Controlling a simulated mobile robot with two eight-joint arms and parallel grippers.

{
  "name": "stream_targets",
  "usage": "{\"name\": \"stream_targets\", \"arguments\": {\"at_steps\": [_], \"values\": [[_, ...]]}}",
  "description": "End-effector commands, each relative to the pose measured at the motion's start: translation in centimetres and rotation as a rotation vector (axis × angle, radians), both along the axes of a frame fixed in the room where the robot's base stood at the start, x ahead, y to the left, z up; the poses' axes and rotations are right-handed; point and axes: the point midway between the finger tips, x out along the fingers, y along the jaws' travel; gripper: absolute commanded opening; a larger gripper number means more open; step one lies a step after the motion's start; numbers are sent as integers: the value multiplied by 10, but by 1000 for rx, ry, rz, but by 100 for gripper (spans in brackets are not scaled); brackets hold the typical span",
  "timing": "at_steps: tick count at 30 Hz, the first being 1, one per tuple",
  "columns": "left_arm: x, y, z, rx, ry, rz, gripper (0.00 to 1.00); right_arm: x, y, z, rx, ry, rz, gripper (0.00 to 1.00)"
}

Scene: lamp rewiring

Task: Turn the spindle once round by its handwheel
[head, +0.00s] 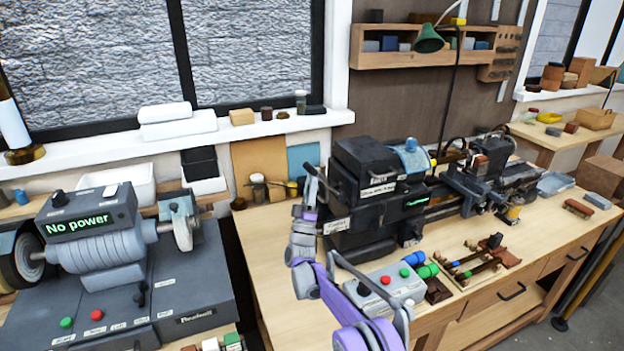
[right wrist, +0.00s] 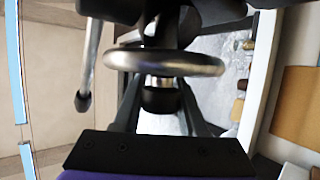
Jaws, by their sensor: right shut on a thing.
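The handwheel shows in the right wrist view as a metal ring (right wrist: 165,62) seen nearly edge-on, across the picture's upper middle. A metal crank handle with a black end (right wrist: 83,100) hangs at its left. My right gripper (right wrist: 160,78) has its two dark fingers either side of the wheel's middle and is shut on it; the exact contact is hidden. In the head view my purple and grey right arm reaches up to the left end of the dark lathe (head: 367,165). The wheel is mostly hidden there, and the spindle is inside the headstock. My left gripper is out of view.
A control box (head: 385,288) with red and green buttons stands on the bench (head: 275,260) beside my arm. A grey machine reading "No power" (head: 80,224) stands at the left. Jars (head: 258,186) and a windowsill (head: 240,130) lie behind the wheel end.

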Motion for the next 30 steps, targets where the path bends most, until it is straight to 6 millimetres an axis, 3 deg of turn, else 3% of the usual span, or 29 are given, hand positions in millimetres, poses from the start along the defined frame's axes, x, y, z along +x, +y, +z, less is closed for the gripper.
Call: {"name": "stream_targets", "arguments": {"at_steps": [14, 15, 19, 30], "values": [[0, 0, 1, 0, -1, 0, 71, 1, 0, 2, 2, -5, 0, 0], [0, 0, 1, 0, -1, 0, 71, 1, 0, 2, 2, -5, 0, 48], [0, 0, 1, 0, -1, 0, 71, 0, 0, 1, 2, -5, 0, 71], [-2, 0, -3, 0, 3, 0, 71, -3, 1, -5, 2, -3, 0, 71]]}}
